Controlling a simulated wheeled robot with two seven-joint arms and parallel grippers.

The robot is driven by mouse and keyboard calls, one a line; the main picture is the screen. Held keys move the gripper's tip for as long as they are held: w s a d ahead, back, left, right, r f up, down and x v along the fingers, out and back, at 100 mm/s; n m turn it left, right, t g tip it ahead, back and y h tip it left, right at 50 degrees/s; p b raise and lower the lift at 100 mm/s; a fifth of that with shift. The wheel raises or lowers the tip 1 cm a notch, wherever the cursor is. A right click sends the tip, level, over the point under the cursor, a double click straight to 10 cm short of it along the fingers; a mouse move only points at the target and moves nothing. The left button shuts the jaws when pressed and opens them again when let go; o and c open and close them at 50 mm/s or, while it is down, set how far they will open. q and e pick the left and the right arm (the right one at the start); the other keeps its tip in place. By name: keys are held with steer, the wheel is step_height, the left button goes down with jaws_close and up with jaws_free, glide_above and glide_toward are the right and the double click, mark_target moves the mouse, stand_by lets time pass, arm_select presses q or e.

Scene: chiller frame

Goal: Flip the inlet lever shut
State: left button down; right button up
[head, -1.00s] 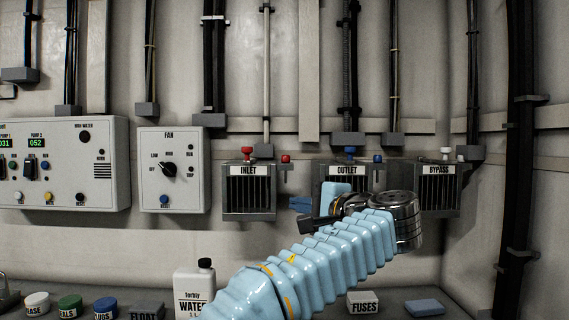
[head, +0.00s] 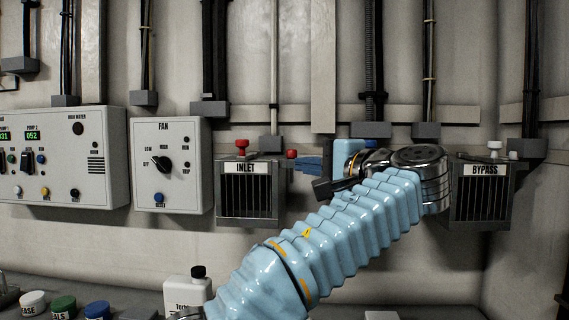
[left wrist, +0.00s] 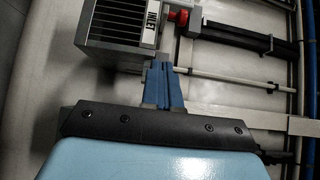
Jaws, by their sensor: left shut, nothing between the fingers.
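The grey inlet box (head: 247,190) hangs on the wall with a black grille and an INLET label. A red mushroom-shaped knob (head: 242,147) stands upright on its top. A smaller red knob (head: 291,154) sits at its upper right corner; I cannot tell which part is the lever. My left gripper (head: 306,164) is shut and empty, its blue fingers just right of the box near its top edge. In the left wrist view, the shut fingers (left wrist: 164,82) point toward the box (left wrist: 120,35), with a red part (left wrist: 179,17) beyond them. I cannot tell whether they touch anything.
The bypass box (head: 482,195) is to the right; my left arm hides most of the outlet box. The fan panel (head: 171,165) is left of the inlet box. A white bottle (head: 188,290) and several lidded jars stand on the ledge below.

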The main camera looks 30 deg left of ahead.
arm_select(q)
glide_toward(248, 159)
steer(key=w+a, duration=0.1)
steer(key=w, duration=0.1)
steer(key=a, duration=0.1)
steer(key=s+a, duration=0.1)
steer(key=a, duration=0.1)
steer(key=shift+a+p, duration=0.15)
steer(key=shift+p, duration=0.15)
steer(key=shift+s+a, duration=0.15)
steer(key=shift+a, duration=0.2)
